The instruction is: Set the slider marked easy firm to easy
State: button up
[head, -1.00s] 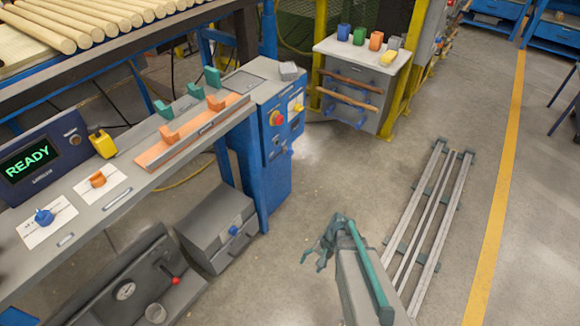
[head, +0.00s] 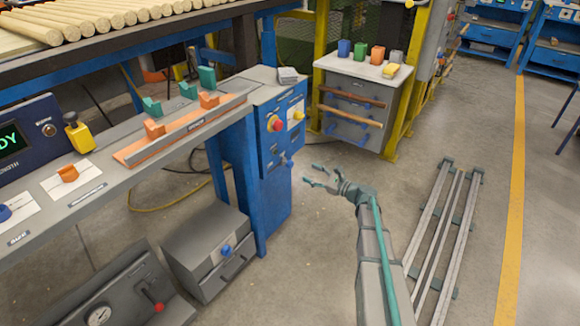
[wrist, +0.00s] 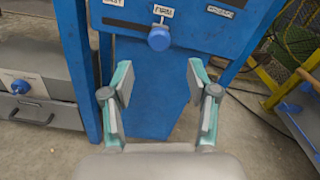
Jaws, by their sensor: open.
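A blue round slider knob (wrist: 159,38) sits on the front of a blue cabinet (wrist: 152,100), just below a label reading FIRM. A dark slot (wrist: 124,23) runs left from the knob, toward a label at the top left (wrist: 113,3) that seems to read EASY. In the head view the knob (head: 290,163) shows low on the cabinet's right face. My gripper (head: 311,174) is open and empty, in front of and to the right of the cabinet, apart from the knob. In the wrist view my gripper (wrist: 161,76) has its fingers spread below the knob.
A red button (head: 277,124) and a white-plated control (head: 298,114) are higher on the cabinet. A grey drawer box (head: 206,250) stands at left. A stand with wooden rails (head: 350,115) and yellow posts is behind right. Floor rails (head: 445,225) lie at right.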

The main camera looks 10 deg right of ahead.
aim_at(292, 165)
jog(key=b+x, duration=0.2)
jog(key=x, duration=0.8)
jog(key=shift+w+a+f, duration=0.1)
jog(key=shift+w+a, duration=0.05)
jog(key=shift+a, duration=0.05)
grip_shut()
